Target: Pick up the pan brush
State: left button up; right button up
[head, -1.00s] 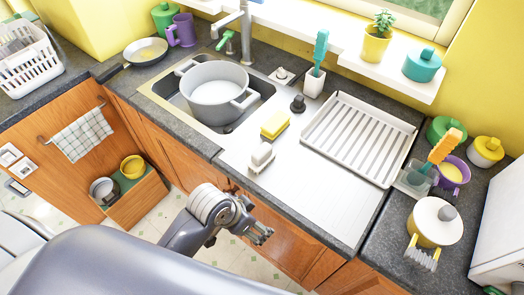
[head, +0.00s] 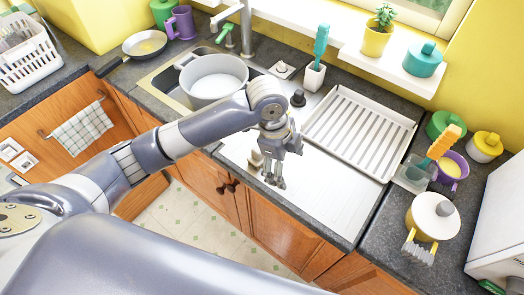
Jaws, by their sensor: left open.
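Several brush-like tools are in the head view, and I cannot tell for sure which is the pan brush. A teal brush (head: 321,42) stands upright in a small white holder (head: 314,77) behind the drainboard. A pale toothed piece (head: 420,254) shows at the front of the yellow pot. My left gripper (head: 274,183) is open and empty, pointing down over the front of the metal drainboard (head: 315,190), apart from these brushes. My right gripper is not in view.
A white ribbed dish rack (head: 360,130) lies on the drainboard. A big grey pot (head: 215,80) sits in the sink, partly behind my arm. Lidded pots (head: 486,148) crowd the right counter. The front drainboard is mostly clear.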

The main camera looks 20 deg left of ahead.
pick_arm(q)
jog(key=w+a+r, duration=0.2)
jog(key=w+a+r+m+y, duration=0.1)
jog(key=a+r, duration=0.1)
jog(key=a, duration=0.1)
jog(key=w+a+r+m+y, duration=0.1)
jog(key=w+a+r, duration=0.1)
jog(key=shift+w+a+r+g, duration=0.3)
jog(key=shift+w+r+g, duration=0.05)
jog(key=shift+r+g, duration=0.05)
jog(key=shift+w+a+r+m, duration=0.1)
jog(key=shift+a+r+m, duration=0.05)
jog(key=shift+a+m, duration=0.15)
jog(key=shift+f, duration=0.25)
notch_tip(320, 180, down, 4)
jog(key=shift+f+p, duration=0.25)
jog(key=shift+p, duration=0.5)
jog(key=shift+f+p, duration=0.5)
jog(key=shift+f, duration=0.05)
notch_tip(320, 180, down, 4)
jog(key=shift+r+p, duration=0.25)
jog(key=shift+p, duration=0.5)
jog(key=shift+f, duration=0.45)
jog(key=c, duration=1.2)
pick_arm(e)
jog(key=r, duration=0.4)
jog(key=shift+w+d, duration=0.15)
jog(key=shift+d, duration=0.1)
